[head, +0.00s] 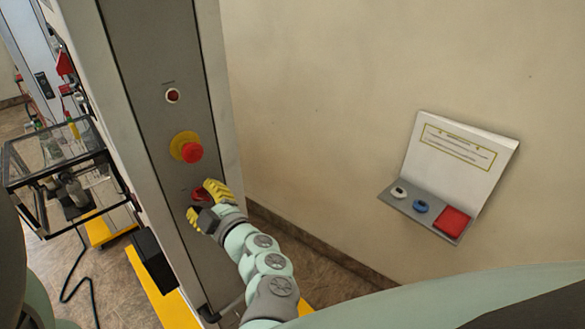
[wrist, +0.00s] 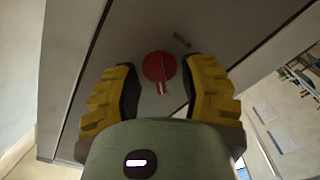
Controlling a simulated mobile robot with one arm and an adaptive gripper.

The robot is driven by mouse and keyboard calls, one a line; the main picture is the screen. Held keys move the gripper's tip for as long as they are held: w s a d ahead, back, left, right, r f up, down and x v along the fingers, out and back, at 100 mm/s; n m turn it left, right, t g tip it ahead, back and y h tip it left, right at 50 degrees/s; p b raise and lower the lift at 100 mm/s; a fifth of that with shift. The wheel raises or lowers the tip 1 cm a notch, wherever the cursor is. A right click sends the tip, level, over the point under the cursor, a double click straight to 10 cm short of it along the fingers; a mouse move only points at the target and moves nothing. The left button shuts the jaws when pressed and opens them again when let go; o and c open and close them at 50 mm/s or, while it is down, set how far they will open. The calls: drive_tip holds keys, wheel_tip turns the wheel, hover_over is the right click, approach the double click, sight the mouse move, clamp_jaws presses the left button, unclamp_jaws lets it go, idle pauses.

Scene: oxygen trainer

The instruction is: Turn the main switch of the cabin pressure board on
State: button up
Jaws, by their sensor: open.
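The board is a tall grey panel (head: 150,50) on the left of the head view. Its main switch appears to be the red rotary knob (head: 203,194) low on the panel, partly hidden by my gripper. In the wrist view the red knob (wrist: 159,67) is a round disc with a handle bearing a pale stripe, pointing down in the picture. My gripper (head: 204,205) has yellow ribbed fingers. In the wrist view the open gripper (wrist: 158,95) has one finger on each side of the knob, with gaps on both sides. Contact is not visible.
A red emergency button (head: 192,152) on a yellow base and a small red lamp (head: 172,96) sit above the knob. A glass box (head: 60,155) stands at left. A wall shelf (head: 425,212) with small items is at right.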

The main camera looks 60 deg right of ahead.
clamp_jaws()
drive_tip(key=shift+m, duration=0.4)
drive_tip(key=m+p, duration=0.2)
drive_tip(key=m, duration=0.1)
drive_tip(key=shift+w+r, duration=0.1)
drive_tip(key=m+p, duration=0.1)
drive_tip(key=m, duration=0.4)
drive_tip(key=shift+p, duration=0.35)
drive_tip(key=m, duration=0.4)
drive_tip(key=shift+m, duration=2.6)
